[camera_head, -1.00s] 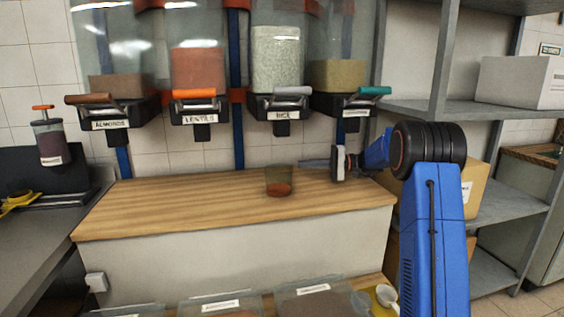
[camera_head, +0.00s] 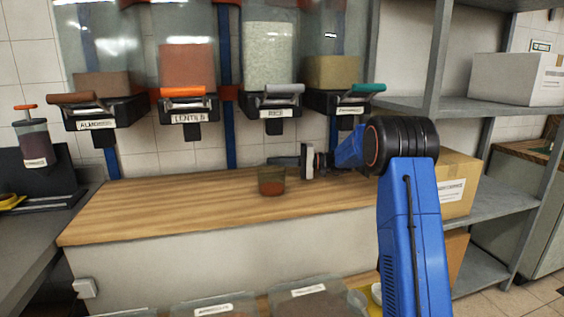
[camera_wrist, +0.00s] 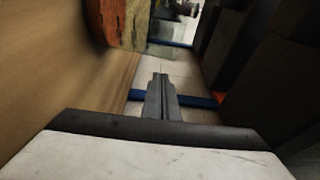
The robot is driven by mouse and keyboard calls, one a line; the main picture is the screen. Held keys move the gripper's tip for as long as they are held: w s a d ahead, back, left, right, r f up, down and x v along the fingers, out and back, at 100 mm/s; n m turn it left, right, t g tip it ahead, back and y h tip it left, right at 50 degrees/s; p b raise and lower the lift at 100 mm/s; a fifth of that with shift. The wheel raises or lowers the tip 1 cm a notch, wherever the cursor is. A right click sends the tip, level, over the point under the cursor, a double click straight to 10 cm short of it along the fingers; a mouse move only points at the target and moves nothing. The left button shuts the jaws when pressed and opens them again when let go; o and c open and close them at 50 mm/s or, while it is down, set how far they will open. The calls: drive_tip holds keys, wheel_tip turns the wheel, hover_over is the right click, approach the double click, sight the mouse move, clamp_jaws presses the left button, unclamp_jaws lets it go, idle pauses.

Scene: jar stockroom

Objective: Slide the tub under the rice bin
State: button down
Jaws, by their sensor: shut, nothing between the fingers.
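The tub (camera_head: 271,181) is small, see-through and brownish with reddish contents. It stands upright on the wooden counter, below and a little in front of the rice bin (camera_head: 270,58), which holds pale grains and has a grey handle. My gripper (camera_head: 270,161) reaches in from the right, shut and empty, with its fingertips just above and behind the tub's rim in the picture. In the wrist view the shut fingers (camera_wrist: 160,78) point ahead, and the tub (camera_wrist: 123,22) is at the upper left, apart from the fingertips. Whether the gripper's side touches it is unclear.
The lentils bin (camera_head: 188,70), almonds bin (camera_head: 98,80) and a bin with a teal handle (camera_head: 335,70) hang beside the rice bin. The counter (camera_head: 150,205) is clear left of the tub. A metal shelf (camera_head: 470,105) and cardboard box (camera_head: 455,185) are at right.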

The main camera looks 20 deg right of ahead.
sight(283, 167)
drive_tip(key=shift+s, duration=1.25)
drive_tip(key=shift+s+d, duration=0.1)
drive_tip(key=shift+s, duration=1.65)
